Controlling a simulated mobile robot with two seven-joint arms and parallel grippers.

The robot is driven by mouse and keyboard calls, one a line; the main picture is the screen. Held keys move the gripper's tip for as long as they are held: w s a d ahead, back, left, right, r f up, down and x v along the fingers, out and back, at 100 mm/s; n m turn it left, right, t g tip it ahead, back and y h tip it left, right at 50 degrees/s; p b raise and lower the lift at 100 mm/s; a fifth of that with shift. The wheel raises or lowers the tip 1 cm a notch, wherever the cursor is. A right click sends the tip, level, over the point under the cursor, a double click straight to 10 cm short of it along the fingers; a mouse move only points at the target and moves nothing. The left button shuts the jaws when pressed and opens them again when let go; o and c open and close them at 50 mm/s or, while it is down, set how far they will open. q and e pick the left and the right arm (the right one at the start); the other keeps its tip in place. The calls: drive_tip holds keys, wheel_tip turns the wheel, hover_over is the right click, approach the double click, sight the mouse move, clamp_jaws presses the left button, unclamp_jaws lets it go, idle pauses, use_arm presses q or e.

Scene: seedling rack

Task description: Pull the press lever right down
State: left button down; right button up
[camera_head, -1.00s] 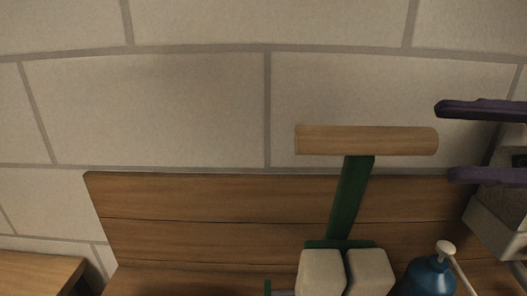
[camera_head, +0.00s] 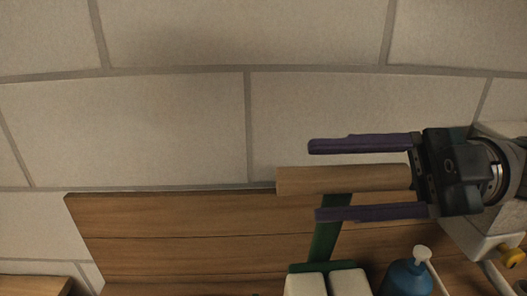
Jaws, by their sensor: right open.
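The press lever has a wooden crossbar handle (camera_head: 345,180) on top of a slanted green arm (camera_head: 326,235). The lever stands raised, above two pale blocks (camera_head: 306,285) at the bottom of the view. My right gripper (camera_head: 314,181) comes in from the right with its jaws open. One purple finger is above the handle and the other below it in the picture, with the handle lying between them. Small gaps show on both sides, so the fingers do not look closed on it. My left gripper is not in view.
A blue pump bottle (camera_head: 407,279) stands to the right of the pale blocks, below my right arm. A wooden backboard (camera_head: 180,235) runs behind the lever, with a block wall (camera_head: 160,130) above it. A wooden surface (camera_head: 35,286) shows at lower left.

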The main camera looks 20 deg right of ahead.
drive_tip(key=shift+c, duration=0.2)
clamp_jaws()
idle(1.1)
